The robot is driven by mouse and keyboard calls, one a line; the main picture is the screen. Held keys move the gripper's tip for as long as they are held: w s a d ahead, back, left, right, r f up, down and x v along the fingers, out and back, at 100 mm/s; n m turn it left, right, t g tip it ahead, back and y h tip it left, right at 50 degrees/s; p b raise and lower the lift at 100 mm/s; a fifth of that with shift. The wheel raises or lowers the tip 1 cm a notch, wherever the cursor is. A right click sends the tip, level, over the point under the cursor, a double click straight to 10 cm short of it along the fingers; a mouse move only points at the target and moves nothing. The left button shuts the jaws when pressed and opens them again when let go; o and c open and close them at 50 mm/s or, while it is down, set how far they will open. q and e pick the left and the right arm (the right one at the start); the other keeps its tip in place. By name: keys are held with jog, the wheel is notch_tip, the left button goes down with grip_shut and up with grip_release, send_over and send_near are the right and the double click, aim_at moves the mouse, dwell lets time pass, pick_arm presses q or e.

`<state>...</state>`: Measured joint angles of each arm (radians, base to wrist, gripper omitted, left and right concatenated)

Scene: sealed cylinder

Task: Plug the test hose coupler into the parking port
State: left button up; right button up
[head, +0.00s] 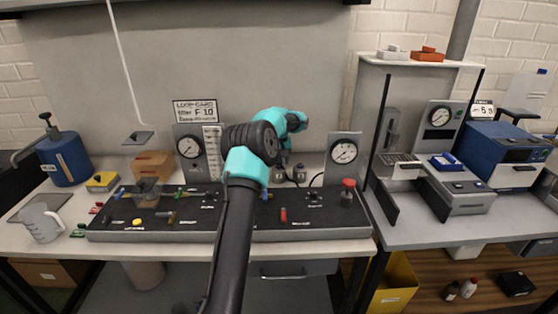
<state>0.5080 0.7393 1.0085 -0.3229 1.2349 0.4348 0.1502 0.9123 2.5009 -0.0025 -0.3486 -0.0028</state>
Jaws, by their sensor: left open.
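My left arm comes up from the bottom centre and crosses a black test board (190,225) on the bench. Its left gripper (284,170) points down behind the board's middle, near small grey rounded fittings (299,174). The gripper is open, but its fingertips are small and partly hidden by my arm. A thin dark hose curves beside the right gauge panel (343,152). I cannot make out for certain which part is the hose coupler or which is the parking port. My right gripper is not in view.
The board carries a red-topped knob (348,190), a red lever (283,215) and a yellow button (137,222). A left gauge panel (190,150) stands behind it. A blue pump can (63,157) and a clear jug (40,222) stand left. A grey rig (455,190) stands right.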

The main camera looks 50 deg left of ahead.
pick_arm(q)
grip_shut()
dwell(0.4)
jog(key=shift+r, duration=0.15)
jog(key=shift+r, duration=2.85)
jog(key=shift+d, duration=0.1)
